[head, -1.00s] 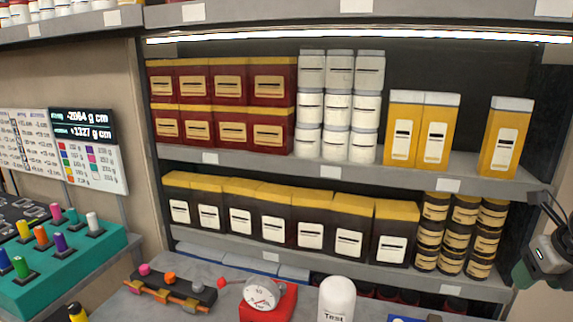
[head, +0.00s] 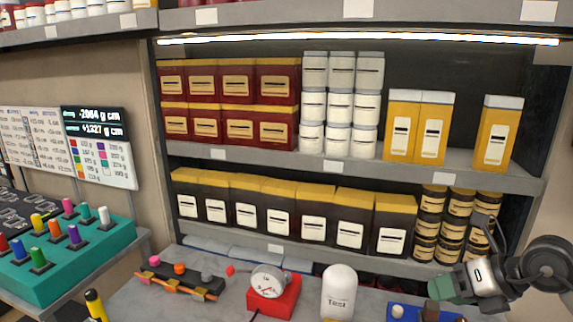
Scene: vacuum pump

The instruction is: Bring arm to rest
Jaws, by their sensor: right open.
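My right arm comes in from the right edge, with a round dark joint and a grey and green wrist. My left arm and left gripper are not in view.
On the bench below stand a red block with a round gauge (head: 267,281), a white "Test" cylinder (head: 340,291), a rack with coloured knobs (head: 176,282) and a blue tray (head: 398,313) near the wrist. A teal peg block (head: 70,271) is at left. Shelves of boxes (head: 236,82) fill the back.

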